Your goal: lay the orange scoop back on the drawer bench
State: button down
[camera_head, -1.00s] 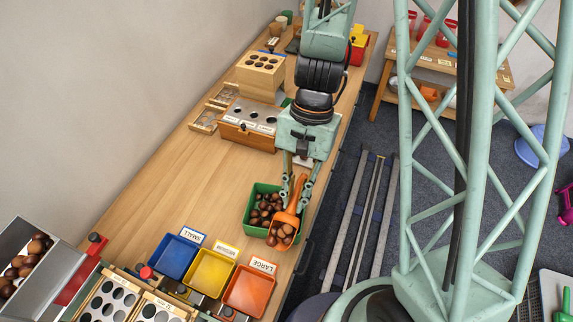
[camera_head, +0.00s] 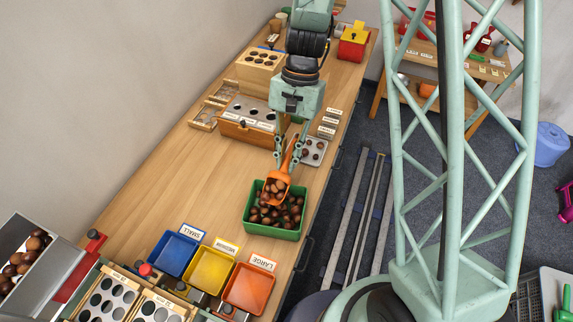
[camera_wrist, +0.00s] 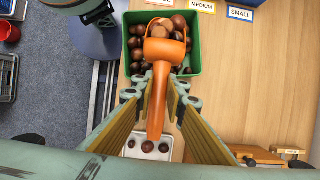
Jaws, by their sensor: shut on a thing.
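My gripper (camera_head: 287,150) is shut on the handle of the orange scoop (camera_head: 279,182). The scoop's bowl holds several brown chestnuts and hangs over the back part of the green crate (camera_head: 285,234), which also has chestnuts in it. In the wrist view the scoop (camera_wrist: 156,108) runs away from between my fingers (camera_wrist: 157,96), and its bowl is above the green crate (camera_wrist: 186,72). I cannot tell whether the bowl touches the chestnuts below. The drawer bench (camera_head: 195,150) is the long wooden top under these things.
Blue (camera_head: 171,254), yellow (camera_head: 209,270) and orange (camera_head: 249,289) trays stand in front of the crate. A light tray with chestnuts (camera_head: 321,142) lies behind it, near the bench's right edge. A wooden box with holes (camera_head: 248,117) stands further back. The left-middle bench top is clear.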

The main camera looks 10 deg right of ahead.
aim_at(287, 165)
jog(key=shift+w, duration=0.1)
jog(key=shift+w, duration=0.2)
jog(key=shift+w+f, duration=0.15)
jog(key=shift+f, duration=0.15)
jog(key=shift+f+b, duration=0.6)
jog(key=shift+f, duration=0.9)
jog(key=shift+f+b, duration=0.4)
jog(key=shift+f, duration=0.2)
jog(key=c, duration=2.6)
grip_release()
jog(key=shift+r, duration=0.15)
jog(key=shift+r+p, duration=0.5)
jog(key=shift+r, duration=0.1)
jog(key=p+v, duration=0.2)
jog(key=v, duration=0.9)
jog(key=shift+w+d+r, duration=0.1)
jog(key=shift+d+r, duration=0.05)
jog(key=shift+r, duration=0.2)
